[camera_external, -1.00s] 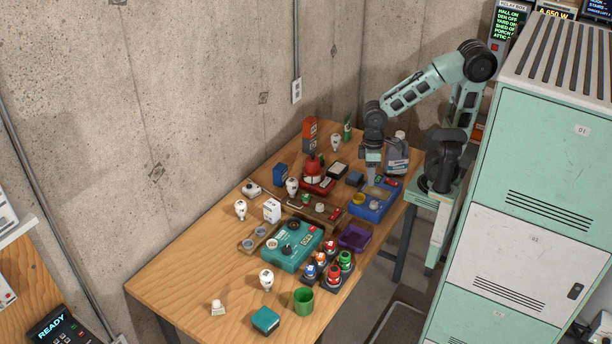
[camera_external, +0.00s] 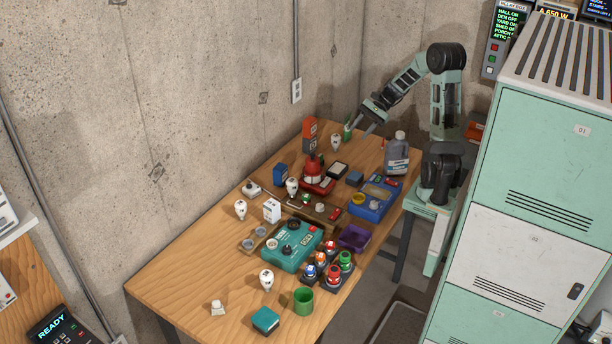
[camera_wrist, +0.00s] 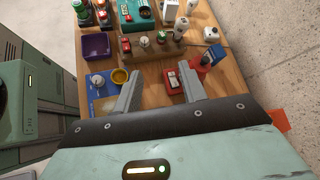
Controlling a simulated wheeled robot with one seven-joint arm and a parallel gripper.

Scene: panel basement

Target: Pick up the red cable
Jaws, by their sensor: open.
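I cannot clearly make out a red cable in either view. A small red thing (camera_external: 382,143) shows beside the grey jug in the external view, too small to identify. A red device (camera_external: 318,186) with a red domed body behind it lies mid-table; a red unit also shows in the wrist view (camera_wrist: 173,82), beyond my fingers. My gripper (camera_external: 356,130) is above the far end of the table, near the green bottle and a white bulb. In the wrist view my gripper (camera_wrist: 160,82) has its two fingers spread apart with nothing between them.
The wooden table (camera_external: 190,277) is crowded. A concrete wall (camera_external: 220,100) and green lockers (camera_external: 535,150) bound the space.

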